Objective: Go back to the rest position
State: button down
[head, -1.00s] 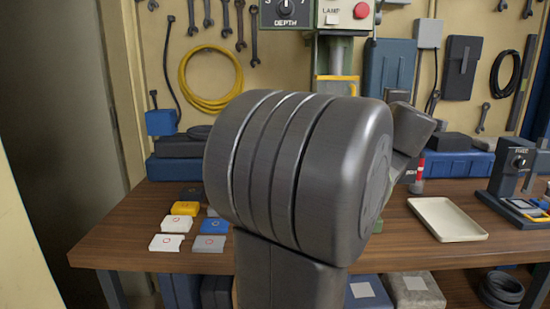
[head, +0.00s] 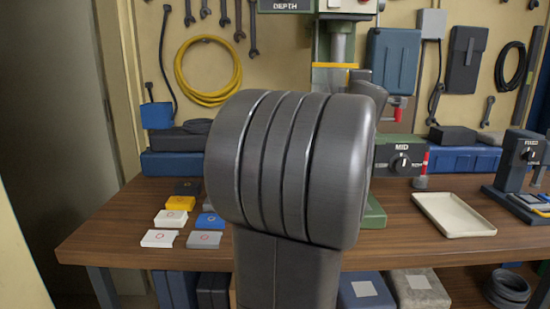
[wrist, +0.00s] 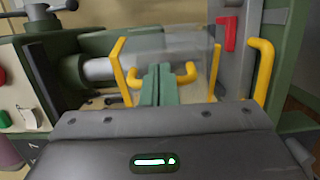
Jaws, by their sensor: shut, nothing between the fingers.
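In the wrist view my gripper (wrist: 158,84) shows as two green fingers side by side, shut with nothing between them. Behind the fingers is a green machine with a clear guard (wrist: 170,55) framed by yellow bars. In the head view my own arm fills the middle and hides the gripper and much of the machine. Part of the machine shows right of the arm, with a MID dial panel (head: 400,160).
Several small coloured boxes (head: 180,220) lie on the left of the wooden bench (head: 110,230). An empty cream tray (head: 453,215) lies on the right, near a device with a FIXED dial (head: 528,155). Bare bench shows between the arm and the tray.

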jog(key=w+a+m+g+h+p, duration=0.1)
jog(key=a+m+h+p, duration=0.3)
jog(key=a+p, duration=0.7)
jog(key=shift+w+a+g+h, duration=0.15)
jog(key=shift+a+g+h, duration=0.6)
jog(key=shift+a, duration=2.75)
jog(key=shift+f, duration=0.1)
